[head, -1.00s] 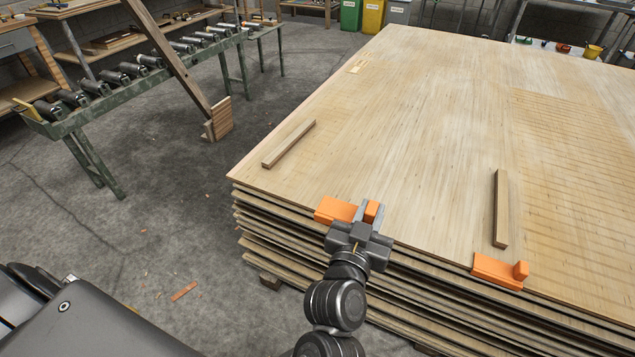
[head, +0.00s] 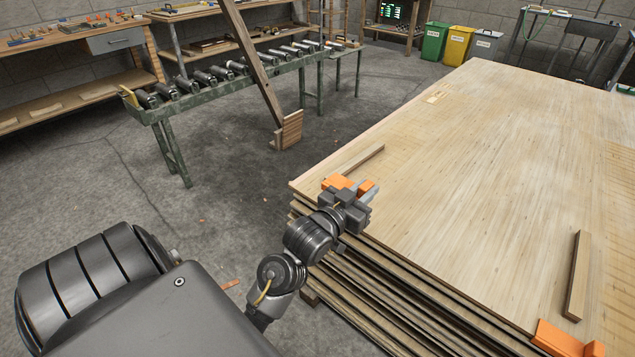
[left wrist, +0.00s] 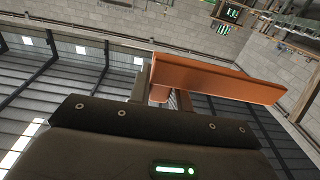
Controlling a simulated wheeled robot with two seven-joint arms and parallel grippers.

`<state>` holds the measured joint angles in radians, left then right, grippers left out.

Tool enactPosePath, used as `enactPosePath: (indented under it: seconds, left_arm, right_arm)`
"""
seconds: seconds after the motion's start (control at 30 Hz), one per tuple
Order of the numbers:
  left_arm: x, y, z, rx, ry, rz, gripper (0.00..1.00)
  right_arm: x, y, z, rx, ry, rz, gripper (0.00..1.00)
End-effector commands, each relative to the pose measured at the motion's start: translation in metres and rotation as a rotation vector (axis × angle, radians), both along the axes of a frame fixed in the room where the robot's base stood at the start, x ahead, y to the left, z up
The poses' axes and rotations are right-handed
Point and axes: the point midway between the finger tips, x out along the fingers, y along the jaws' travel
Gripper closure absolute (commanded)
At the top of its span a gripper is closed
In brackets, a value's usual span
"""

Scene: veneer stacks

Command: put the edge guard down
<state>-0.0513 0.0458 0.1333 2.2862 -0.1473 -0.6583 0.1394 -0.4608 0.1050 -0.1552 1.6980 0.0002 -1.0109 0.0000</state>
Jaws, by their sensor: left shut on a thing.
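My left gripper (head: 362,193) is shut on an orange edge guard (head: 337,182) at the near left corner of the veneer stack (head: 470,200). In the head view the guard shows just beyond the jaws, over the top sheet's edge; I cannot tell whether it touches the sheet. In the left wrist view the edge guard (left wrist: 215,78) sticks out to the right from between the fingers, with wall and ceiling behind it. A second orange edge guard (head: 558,340) sits on the stack's front edge at lower right. My right gripper is out of view.
Two wooden battens lie on the stack, one (head: 362,159) just behind the held guard and one (head: 577,275) at right. A roller conveyor (head: 215,95) and a leaning post (head: 252,65) stand to the left. Open floor (head: 235,200) lies between.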

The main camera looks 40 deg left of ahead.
Motion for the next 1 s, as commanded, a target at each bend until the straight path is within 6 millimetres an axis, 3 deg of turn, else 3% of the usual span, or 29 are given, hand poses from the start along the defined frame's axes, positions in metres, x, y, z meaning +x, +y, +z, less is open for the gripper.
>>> enactPosePath:
  seconds: [0.1, 0.2, 0.47, 0.67, 0.87, 1.0]
  left_arm:
    - [-0.007, 0.030, -0.012, -0.002, 0.001, 0.006, 1.00]
    - [-0.012, 0.043, -0.017, -0.002, -0.002, 0.008, 1.00]
    - [-0.012, 0.052, -0.022, -0.003, -0.004, 0.008, 1.00]
    - [0.009, 0.081, -0.038, -0.001, -0.004, 0.009, 1.00]
    - [0.040, 0.124, -0.062, -0.002, -0.003, 0.009, 1.00]
    - [0.053, 0.142, -0.092, -0.005, -0.001, 0.008, 1.00]
  right_arm:
    - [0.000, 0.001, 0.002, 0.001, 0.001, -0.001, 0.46]
    - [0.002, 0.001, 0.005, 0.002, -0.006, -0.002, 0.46]
    - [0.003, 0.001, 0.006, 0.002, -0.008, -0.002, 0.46]
    - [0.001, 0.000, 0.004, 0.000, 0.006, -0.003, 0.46]
    - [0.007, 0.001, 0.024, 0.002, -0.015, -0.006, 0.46]
    - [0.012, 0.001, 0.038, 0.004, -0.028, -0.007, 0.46]
